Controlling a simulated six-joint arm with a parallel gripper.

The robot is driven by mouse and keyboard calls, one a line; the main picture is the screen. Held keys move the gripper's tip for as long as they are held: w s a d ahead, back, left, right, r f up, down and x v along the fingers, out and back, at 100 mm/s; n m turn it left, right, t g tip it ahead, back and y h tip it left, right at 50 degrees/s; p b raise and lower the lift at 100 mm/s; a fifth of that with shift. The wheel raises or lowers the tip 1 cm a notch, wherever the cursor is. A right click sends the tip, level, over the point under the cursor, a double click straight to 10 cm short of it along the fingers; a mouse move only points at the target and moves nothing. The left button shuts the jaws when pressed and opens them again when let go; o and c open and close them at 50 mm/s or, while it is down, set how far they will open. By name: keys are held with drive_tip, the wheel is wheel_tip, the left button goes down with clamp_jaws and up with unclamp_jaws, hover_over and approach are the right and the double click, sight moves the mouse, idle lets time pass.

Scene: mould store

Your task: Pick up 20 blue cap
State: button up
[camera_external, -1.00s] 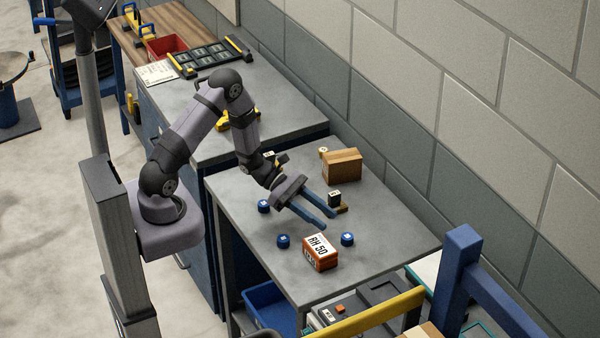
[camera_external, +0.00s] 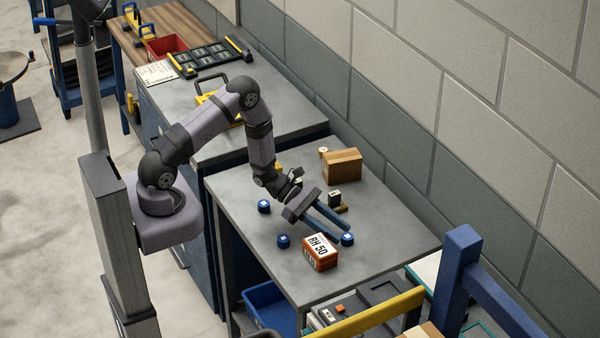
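Three small blue caps with pale marked tops are on the grey table: a left cap (camera_external: 264,207), a front cap (camera_external: 283,241) and a right cap (camera_external: 347,239). Their markings are too small to read, so I cannot tell which is the 20. My gripper (camera_external: 341,233) points down and to the right, its two long blue fingers apart with nothing visible between them. The fingertips are close to the right cap, just behind and left of it in the picture. Whether they touch it I cannot tell.
An orange-brown box marked RH 50 (camera_external: 320,253) stands just in front of the fingers. A small dark block (camera_external: 334,198) and a wooden box (camera_external: 342,166) stand behind them, near the wall. The table (camera_external: 250,185) is bare at its front right.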

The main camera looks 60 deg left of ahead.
drive_tip(key=shift+x, duration=1.1)
drive_tip(key=shift+c, duration=0.6)
drive_tip(key=c, duration=0.7)
drive_tip(key=shift+o, duration=0.2)
drive_tip(key=shift+r, duration=0.2)
